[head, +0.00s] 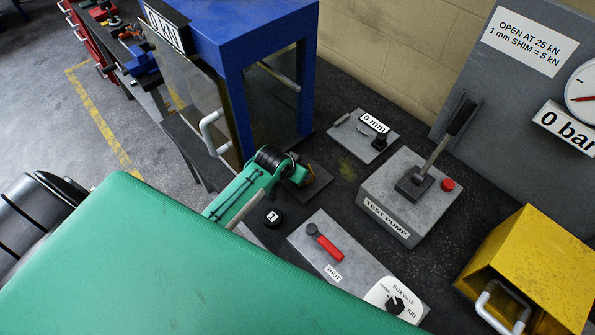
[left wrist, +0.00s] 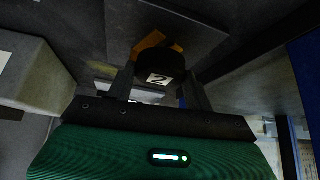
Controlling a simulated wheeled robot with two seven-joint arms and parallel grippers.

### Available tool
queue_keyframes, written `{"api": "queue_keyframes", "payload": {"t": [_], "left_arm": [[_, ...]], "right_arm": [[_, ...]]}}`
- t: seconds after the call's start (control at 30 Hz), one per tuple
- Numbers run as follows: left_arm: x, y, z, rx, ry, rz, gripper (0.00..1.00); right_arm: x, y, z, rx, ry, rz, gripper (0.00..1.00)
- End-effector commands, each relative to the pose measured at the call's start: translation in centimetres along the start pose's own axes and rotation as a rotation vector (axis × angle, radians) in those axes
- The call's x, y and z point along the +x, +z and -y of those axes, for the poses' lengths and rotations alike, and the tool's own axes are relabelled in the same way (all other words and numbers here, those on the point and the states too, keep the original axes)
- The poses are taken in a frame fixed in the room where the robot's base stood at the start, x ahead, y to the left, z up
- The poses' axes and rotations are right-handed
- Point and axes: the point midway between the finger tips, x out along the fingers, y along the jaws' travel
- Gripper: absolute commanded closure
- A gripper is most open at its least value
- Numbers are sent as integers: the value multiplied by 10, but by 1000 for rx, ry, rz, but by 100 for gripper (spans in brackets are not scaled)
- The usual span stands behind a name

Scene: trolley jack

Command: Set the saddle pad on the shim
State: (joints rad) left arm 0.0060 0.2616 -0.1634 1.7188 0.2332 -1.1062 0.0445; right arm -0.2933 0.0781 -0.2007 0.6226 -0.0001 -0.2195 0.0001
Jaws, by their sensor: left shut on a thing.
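In the left wrist view my left gripper (left wrist: 160,88) is shut on a black round pad marked 2 (left wrist: 158,78), held between its two fingers. An orange piece (left wrist: 150,42) shows just behind the pad, and a dark plate (left wrist: 165,25) lies beyond it. I cannot tell whether the pad touches either. In the head view a second black round piece marked 1 (head: 271,217) lies on the bench. I cannot clearly pick out the shim. My right gripper is not in view.
The blue press frame (head: 235,55) with its handled door stands close behind. The test pump (head: 405,195), the red-handled valve box (head: 335,245) and a yellow box (head: 535,255) stand to the right. My green arm covers the lower left.

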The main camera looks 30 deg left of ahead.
Motion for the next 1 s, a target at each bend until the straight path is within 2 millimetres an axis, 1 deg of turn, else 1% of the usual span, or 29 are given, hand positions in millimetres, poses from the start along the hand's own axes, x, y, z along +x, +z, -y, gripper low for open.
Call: {"api": "queue_keyframes", "payload": {"t": [0.03,0.17,0.43,0.67,0.7,0.8,1.0], "left_arm": [[4,3,0,-1,0,3,71],[12,8,0,1,-1,0,71],[14,9,0,1,0,-1,71],[19,13,0,1,0,1,71],[20,13,0,1,0,1,44],[19,13,0,1,0,0,26],[19,13,0,1,0,0,26]], "right_arm": [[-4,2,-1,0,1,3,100],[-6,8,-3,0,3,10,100],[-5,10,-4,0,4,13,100],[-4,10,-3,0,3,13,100],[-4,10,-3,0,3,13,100],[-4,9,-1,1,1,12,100],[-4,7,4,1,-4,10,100]]}}
